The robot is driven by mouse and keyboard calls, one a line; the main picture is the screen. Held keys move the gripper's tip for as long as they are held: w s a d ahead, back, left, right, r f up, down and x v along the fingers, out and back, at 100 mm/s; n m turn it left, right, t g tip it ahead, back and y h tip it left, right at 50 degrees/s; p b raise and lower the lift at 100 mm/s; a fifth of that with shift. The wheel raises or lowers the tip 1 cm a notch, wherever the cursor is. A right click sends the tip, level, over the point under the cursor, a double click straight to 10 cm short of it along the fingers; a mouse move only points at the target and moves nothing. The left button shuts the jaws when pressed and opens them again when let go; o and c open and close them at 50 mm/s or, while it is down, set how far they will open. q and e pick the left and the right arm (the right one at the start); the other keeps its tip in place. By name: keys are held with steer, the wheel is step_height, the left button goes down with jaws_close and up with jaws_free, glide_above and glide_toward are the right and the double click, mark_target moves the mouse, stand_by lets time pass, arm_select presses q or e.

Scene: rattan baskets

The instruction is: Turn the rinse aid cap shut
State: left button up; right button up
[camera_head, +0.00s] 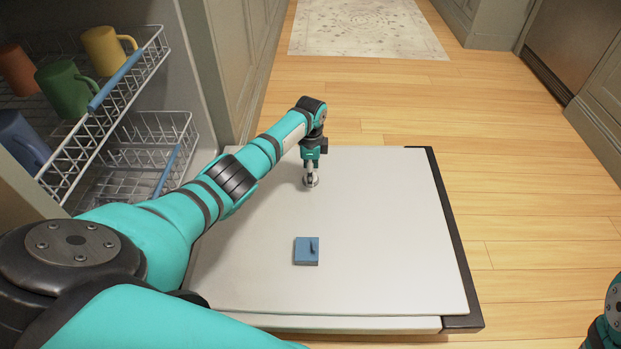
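The open dishwasher door (390,230) lies flat, its pale inner side facing up. A small round grey cap (311,184), which looks like the rinse aid cap, sits on it in the far half. My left gripper (311,178) points straight down, with its fingertips at the cap and partly covering it. The fingers look close together, but the view is too small to show whether they grip the cap. The cap's turn position cannot be made out. My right gripper is not in view; only part of my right arm shows at the lower right edge.
A blue square lid with a raised tab (306,252) sits on the door nearer to me. White wire racks (150,140) stand at the left, the upper one holding several mugs (68,88). Wooden floor (530,200) to the right is clear.

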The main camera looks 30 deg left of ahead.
arm_select(q)
steer(key=shift+f, duration=0.3)
steer(key=shift+c, duration=0.3)
steer(key=c, duration=1.1)
